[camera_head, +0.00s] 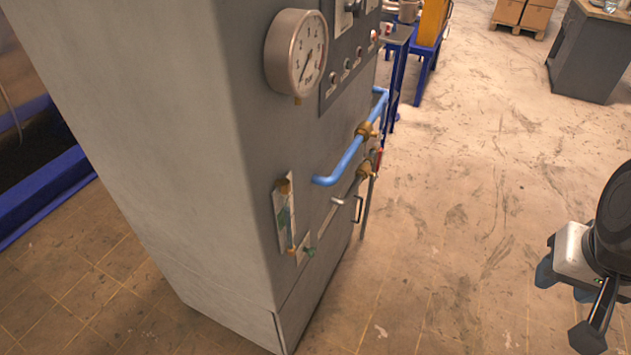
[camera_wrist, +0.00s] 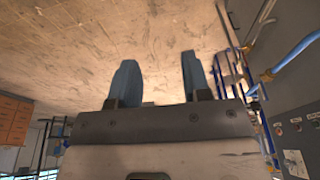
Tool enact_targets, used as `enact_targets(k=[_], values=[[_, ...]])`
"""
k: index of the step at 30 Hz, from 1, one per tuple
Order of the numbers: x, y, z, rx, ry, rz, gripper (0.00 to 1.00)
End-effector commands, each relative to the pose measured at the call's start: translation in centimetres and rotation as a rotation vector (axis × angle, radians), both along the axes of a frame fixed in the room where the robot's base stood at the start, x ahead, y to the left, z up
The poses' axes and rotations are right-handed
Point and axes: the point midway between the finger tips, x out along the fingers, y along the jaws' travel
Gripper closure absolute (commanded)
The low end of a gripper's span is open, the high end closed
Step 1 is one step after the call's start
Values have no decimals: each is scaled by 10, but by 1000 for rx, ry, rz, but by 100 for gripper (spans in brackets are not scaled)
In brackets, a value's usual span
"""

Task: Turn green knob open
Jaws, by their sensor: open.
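A small green knob (camera_head: 309,251) sits low on the front of the grey cabinet (camera_head: 160,110), just right of a pale label plate, in the head view. It is small there, and I cannot tell its turn position. My gripper (camera_head: 563,284) is at the far right of the head view, well apart from the cabinet, over the floor. In the wrist view its two blue-grey fingers (camera_wrist: 158,78) are spread with nothing between them. I cannot make out the green knob in the wrist view.
A blue pipe (camera_head: 349,161) with brass valves (camera_head: 366,131) sticks out from the cabinet front above the knob. A round gauge (camera_head: 296,52) is higher up. A grey workbench (camera_head: 592,52) stands at the back right. The floor (camera_head: 450,210) between cabinet and gripper is clear.

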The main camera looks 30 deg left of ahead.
Motion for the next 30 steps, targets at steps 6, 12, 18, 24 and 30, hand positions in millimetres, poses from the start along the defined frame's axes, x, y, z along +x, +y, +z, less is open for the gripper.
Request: enact_targets(k=[6, 12, 18, 24, 30], values=[[2, 3, -3, 12, 15, -1, 41], [10, 15, -15, 65, 76, -8, 41], [22, 38, -35, 159, 185, -25, 41], [34, 66, -56, 262, 308, -47, 41], [44, 94, -76, 362, 430, -75, 41]])
